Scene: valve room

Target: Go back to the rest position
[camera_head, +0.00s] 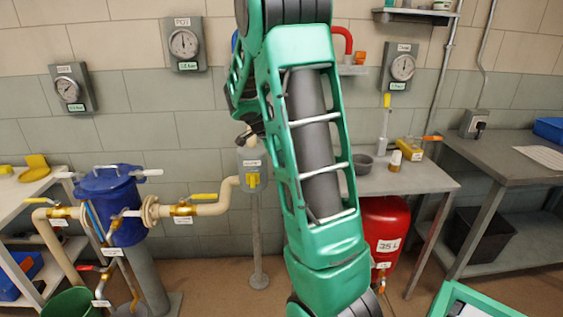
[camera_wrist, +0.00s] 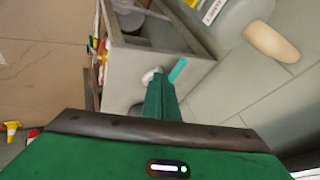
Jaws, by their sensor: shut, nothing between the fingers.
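My arm (camera_head: 312,150) stands upright across the middle of the head view, with its upper end beyond the top edge. My gripper (camera_wrist: 165,90) shows in the wrist view as narrow green fingers close together, shut and empty. Behind it there is a grey box-like structure and a pale wall. I cannot tell if the fingers touch anything. In the head view I cannot make out the gripper clearly. The rest position itself is not marked in either view.
At left are a blue vessel (camera_head: 107,205), beige pipes with yellow valve handles, and a green bucket (camera_head: 69,303). A red tank (camera_head: 384,234) stands under the grey table behind my arm. A workbench (camera_head: 490,155) is at right. Several gauges hang on the wall.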

